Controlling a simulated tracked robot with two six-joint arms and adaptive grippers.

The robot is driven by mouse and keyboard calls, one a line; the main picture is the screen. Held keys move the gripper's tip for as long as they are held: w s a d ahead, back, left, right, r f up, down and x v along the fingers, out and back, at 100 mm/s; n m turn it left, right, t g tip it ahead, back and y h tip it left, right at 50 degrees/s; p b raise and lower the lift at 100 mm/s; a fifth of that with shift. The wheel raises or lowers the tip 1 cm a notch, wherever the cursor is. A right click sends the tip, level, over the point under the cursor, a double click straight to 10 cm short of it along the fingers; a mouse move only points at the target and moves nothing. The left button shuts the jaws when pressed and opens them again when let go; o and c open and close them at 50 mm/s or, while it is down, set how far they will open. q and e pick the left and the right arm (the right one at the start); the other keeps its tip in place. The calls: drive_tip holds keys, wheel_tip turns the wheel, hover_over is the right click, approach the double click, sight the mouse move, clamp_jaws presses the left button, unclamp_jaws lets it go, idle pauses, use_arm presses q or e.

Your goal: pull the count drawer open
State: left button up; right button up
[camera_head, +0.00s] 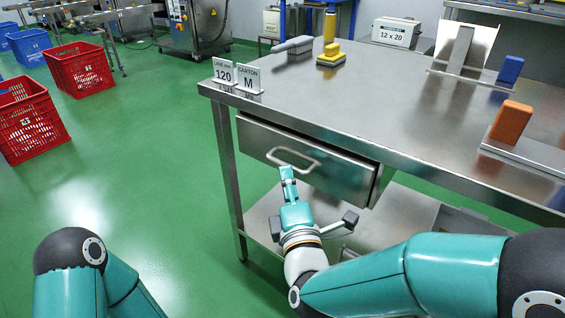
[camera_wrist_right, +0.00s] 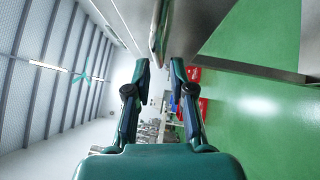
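The count drawer (camera_head: 335,172) is a steel drawer under the front of the steel table. A pale bar handle (camera_head: 312,161) juts from its face; it also shows in the right wrist view (camera_wrist_right: 158,38). My right gripper (camera_head: 287,172) is at the left part of the handle, pointing at it. In the right wrist view my right gripper (camera_wrist_right: 159,66) has its fingers apart, with the handle seen ahead between the tips. I cannot tell whether they touch it. The drawer front looks near the table frame. My left arm shows at lower left, but its gripper is out of frame.
The steel table (camera_head: 330,100) bears signs "120" and "M" (camera_head: 248,80), a yellow-handled stamp (camera_head: 331,52), a blue block (camera_head: 510,69) and an orange block (camera_head: 511,122). A lower shelf (camera_head: 395,225) lies under the drawer. Red crates (camera_head: 78,68) stand left; green floor before the drawer is clear.

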sight(284, 162)
drive_tip(key=x, duration=0.4)
drive_tip(key=shift+w, duration=0.4)
clamp_jaws()
